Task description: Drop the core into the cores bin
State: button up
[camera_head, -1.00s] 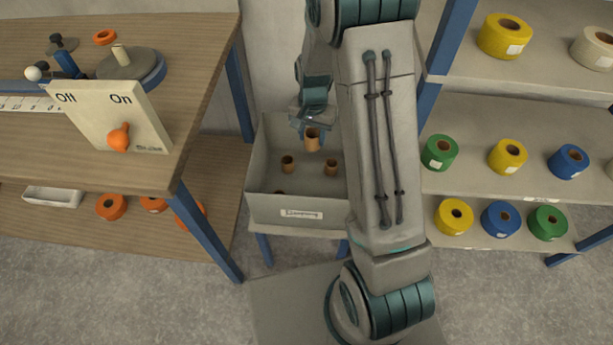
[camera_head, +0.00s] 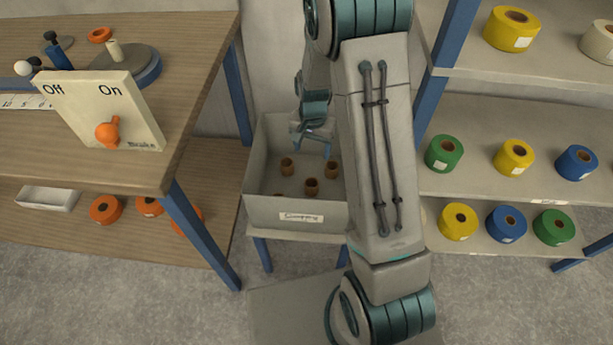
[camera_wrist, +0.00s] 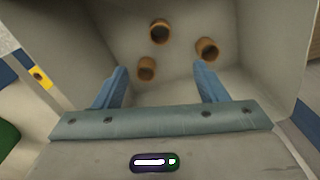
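The cores bin (camera_head: 262,211) is a grey open box with a white label on its front, standing between the bench and the shelves. Several brown cores lie in it; one core (camera_head: 311,187) is near the front wall, with others behind and beside it. My gripper (camera_head: 312,147) is above the back part of the bin, open and empty. In the wrist view, the blue fingers (camera_wrist: 161,72) are spread wide, with nothing held between them. That view shows three cores (camera_wrist: 160,32) on the bin floor beyond the fingers. My arm hides the bin's right side in the head view.
A wooden bench (camera_head: 160,170) with a brake On/Off panel (camera_head: 104,110) stands at left, close to the bin. Shelves (camera_head: 470,180) with yellow, green and blue tape rolls stand at right. Orange rolls (camera_head: 106,209) lie on the bench's lower shelf.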

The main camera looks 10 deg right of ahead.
notch_tip(320, 180, up, 14)
jog(key=p, duration=0.2)
dwell(0.4)
jog(key=shift+f, duration=0.1)
jog(key=s+r+n+t+p, duration=0.2)
jog(key=s+r+n+p, duration=0.4)
jog(key=s+r+p, duration=0.8)
jog(key=s+r, duration=0.6)
jog(key=r, duration=0.3)
jog(key=shift+s+t, duration=0.3)
jog(key=shift+t, duration=0.1)
